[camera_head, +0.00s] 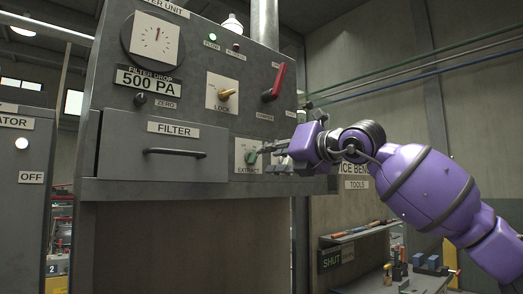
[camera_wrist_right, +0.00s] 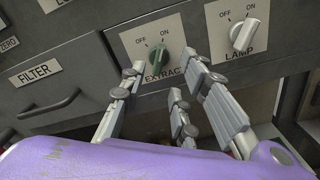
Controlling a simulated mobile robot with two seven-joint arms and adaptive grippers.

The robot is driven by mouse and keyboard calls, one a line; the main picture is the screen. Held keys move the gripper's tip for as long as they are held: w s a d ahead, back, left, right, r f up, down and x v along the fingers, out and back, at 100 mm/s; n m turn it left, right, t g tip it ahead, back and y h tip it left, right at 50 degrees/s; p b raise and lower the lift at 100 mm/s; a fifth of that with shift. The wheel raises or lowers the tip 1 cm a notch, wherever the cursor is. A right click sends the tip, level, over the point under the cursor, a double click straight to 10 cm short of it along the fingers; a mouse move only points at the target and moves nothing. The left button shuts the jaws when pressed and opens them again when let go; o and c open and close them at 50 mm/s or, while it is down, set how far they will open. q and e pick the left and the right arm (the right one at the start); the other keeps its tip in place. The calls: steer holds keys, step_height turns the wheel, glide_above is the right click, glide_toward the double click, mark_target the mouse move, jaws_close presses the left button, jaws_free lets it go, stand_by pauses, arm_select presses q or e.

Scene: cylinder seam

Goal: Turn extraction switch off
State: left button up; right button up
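The extraction switch is a green knob (camera_head: 251,157) on a pale plate labelled EXTRACT, low on the filter unit's grey front. In the right wrist view the knob (camera_wrist_right: 160,61) has OFF at its upper left and ON at its upper right, and its upper end leans toward ON. My right gripper (camera_head: 270,158) is just right of the knob in the head view. In the wrist view its fingers (camera_wrist_right: 163,82) are spread apart, with nothing between them, their tips below and to either side of the knob. I cannot tell whether any finger touches it. My left gripper is not in view.
A white LAMP knob (camera_wrist_right: 244,34) is close right of EXTRACT, near the right finger. The FILTER drawer (camera_head: 164,149) with its dark handle is to the left. Above are the yellow LOCK handle (camera_head: 227,94) and a red lever (camera_head: 274,82). A ledge runs under the panel.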

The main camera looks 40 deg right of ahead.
mark_target(256, 157)
steer(key=w, duration=0.1)
steer(key=w+p, duration=0.2)
steer(key=shift+w+a+r, duration=0.15)
steer(key=shift+w+r, duration=0.1)
steer(key=shift+w, duration=0.1)
steer(key=shift+w+a+f+p, duration=0.1)
steer(key=shift+w+f+p, duration=0.25)
steer(key=shift+w, duration=0.25)
jaws_close()
